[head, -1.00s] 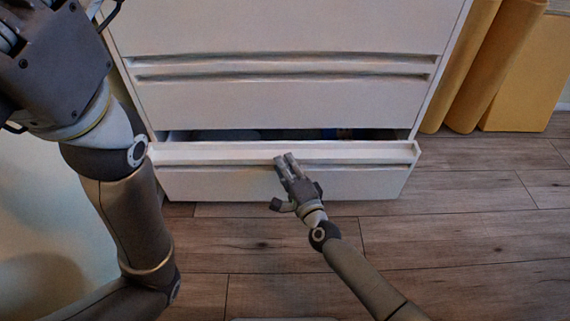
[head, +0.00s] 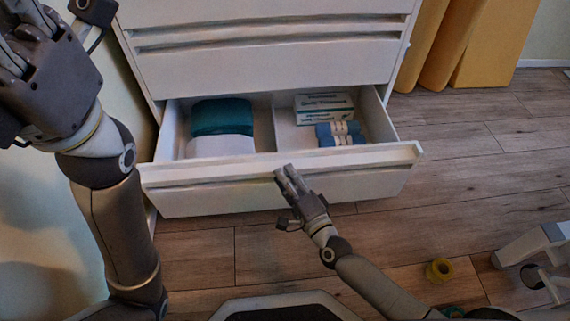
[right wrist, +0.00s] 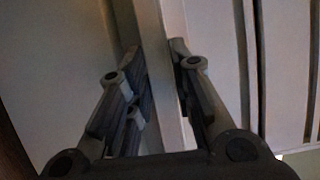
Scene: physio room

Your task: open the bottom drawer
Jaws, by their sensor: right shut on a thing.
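The bottom drawer (head: 190,200) of the white cabinet stands well out, with its inside in view. My right gripper (head: 284,176) is at the middle of the drawer's top front edge. In the right wrist view its two fingers (right wrist: 158,85) are on either side of the white drawer edge (right wrist: 160,50), shut on it. My left gripper (head: 22,50) is raised at the upper left, away from the drawer; its fingertips are cut by the picture edge, so its jaws are unclear.
A divider splits the drawer. A teal and white item (head: 222,120) lies left; a box (head: 324,106) and blue-white items (head: 340,134) lie right. Yellow rolls (head: 440,45) stand right of the cabinet. A yellow ring (head: 439,270) and a grey-white frame (head: 530,245) are on the floor at right.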

